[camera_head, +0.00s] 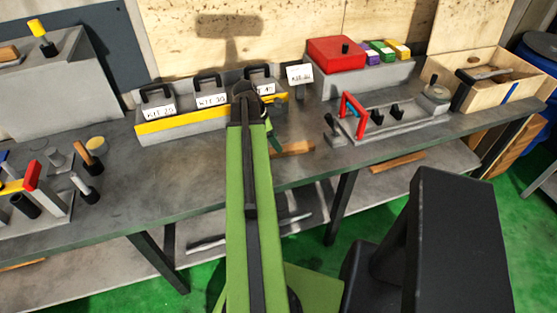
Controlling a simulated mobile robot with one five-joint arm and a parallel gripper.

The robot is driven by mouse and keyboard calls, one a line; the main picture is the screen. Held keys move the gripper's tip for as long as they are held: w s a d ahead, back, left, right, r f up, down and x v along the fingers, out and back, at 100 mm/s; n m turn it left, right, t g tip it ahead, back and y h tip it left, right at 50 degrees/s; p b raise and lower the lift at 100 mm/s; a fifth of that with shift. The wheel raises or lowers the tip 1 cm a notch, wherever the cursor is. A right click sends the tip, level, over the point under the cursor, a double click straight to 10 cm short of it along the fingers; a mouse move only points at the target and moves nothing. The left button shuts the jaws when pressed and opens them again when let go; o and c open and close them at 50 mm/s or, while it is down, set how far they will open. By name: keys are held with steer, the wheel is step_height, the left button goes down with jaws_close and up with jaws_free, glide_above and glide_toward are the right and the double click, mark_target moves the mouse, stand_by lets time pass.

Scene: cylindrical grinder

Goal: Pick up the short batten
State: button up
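A short light-brown wooden batten (294,149) lies on the grey bench top just right of my green arm, near the bench's front edge. Its left end is partly hidden by the arm. Another wooden strip (398,162) shows lower right, seemingly on the shelf under the bench. My gripper (268,122) is at the far end of the arm, above and beyond the batten's left end. It is small and dark and partly hidden by the arm, so its fingers cannot be made out.
A grey box with yellow stripe and labelled kits (182,124) stands behind the gripper. Right of it are a fixture with a red handle (353,112), a red box (337,54) and a wooden crate (500,98). Tool holders (45,200) stand at left. The bench's middle left is clear.

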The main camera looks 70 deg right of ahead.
steer(key=b+x, duration=0.5)
steer(key=shift+w+a+f, duration=0.25)
steer(key=shift+a, duration=0.05)
steer(key=shift+s+d, duration=0.1)
steer(key=shift+r, duration=0.15)
jaws_close()
